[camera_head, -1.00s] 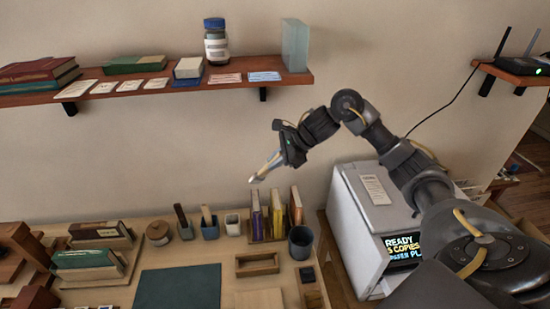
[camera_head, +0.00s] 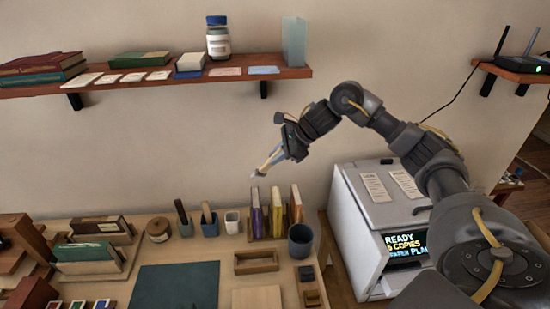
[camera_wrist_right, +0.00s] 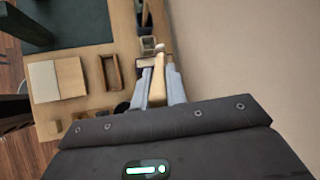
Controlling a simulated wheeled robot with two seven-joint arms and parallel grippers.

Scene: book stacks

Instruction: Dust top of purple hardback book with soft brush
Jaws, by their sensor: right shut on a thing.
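My right gripper (camera_head: 275,157) is shut on a slim soft brush, with its pale tip (camera_head: 257,174) pointing down and left. In the right wrist view, the brush's wooden handle (camera_wrist_right: 158,82) lies between the fingers. A small rack holds upright books at the back of the desk. The purple hardback book (camera_head: 256,214) appears to be the leftmost one. The brush tip appears just above that book's top, with a small gap in the picture; depth is hard to tell. In the wrist view the gripper hides most of the books. My left gripper is not in view.
A dark cup (camera_head: 301,241) stands in front of the rack, with a wooden tray (camera_head: 256,262) beside it. A white cup (camera_head: 232,222) and brush pots are left of the books. A printer (camera_head: 375,225) stands right. A wall shelf (camera_head: 150,82) runs above.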

